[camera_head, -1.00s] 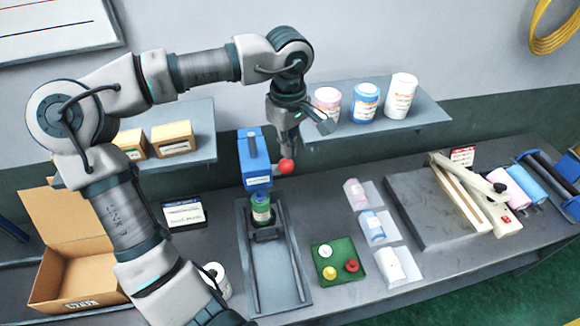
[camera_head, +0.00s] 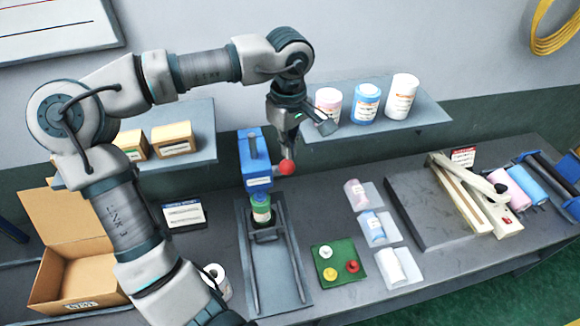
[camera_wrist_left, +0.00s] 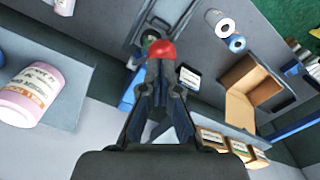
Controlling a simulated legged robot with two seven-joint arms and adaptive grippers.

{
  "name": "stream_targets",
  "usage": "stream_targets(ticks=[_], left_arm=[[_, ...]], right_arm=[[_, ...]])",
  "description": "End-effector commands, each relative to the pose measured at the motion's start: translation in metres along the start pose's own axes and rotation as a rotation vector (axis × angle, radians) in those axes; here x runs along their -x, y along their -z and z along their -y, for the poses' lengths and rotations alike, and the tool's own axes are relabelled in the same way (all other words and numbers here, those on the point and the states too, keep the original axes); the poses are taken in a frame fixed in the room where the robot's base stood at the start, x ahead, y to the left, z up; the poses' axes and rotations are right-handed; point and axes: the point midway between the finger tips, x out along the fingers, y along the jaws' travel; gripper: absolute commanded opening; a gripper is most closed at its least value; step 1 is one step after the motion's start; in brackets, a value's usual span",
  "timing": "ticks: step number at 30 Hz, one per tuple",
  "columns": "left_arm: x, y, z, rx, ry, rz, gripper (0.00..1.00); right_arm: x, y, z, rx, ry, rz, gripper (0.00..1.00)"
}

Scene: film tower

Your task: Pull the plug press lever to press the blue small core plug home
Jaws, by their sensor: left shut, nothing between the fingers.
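The plug press (camera_head: 254,158) is a blue head on a grey base with rails. Its lever ends in a red ball (camera_head: 287,167) on the right of the head. A green-topped roll (camera_head: 261,208) stands upright under the head; a blue plug cannot be made out there. My left gripper (camera_head: 289,152) points down at the red ball from above, fingers together and empty. In the left wrist view the red ball (camera_wrist_left: 161,49) sits right at the closed fingertips (camera_wrist_left: 160,68); whether they touch it I cannot tell. My right gripper is not in view.
A green tray (camera_head: 327,281) with white, red and yellow plugs lies right of the press base. Wrapped rolls lie on pale sheets beside it. A shelf (camera_head: 420,118) with several tubs is behind the gripper. An open cardboard box (camera_head: 75,262) stands at left.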

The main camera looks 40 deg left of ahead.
Motion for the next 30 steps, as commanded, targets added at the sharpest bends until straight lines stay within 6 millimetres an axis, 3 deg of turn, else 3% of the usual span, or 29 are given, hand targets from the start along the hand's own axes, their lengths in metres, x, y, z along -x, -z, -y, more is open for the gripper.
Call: stream_targets(ticks=[23, 30], left_arm=[[-0.021, -0.003, 0.001, 0.000, 0.000, -0.002, 0.00], [-0.036, -0.012, 0.007, 0.000, 0.001, 0.000, 0.00]], right_arm=[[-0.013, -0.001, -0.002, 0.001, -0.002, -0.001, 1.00], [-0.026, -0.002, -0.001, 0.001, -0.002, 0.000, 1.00]])
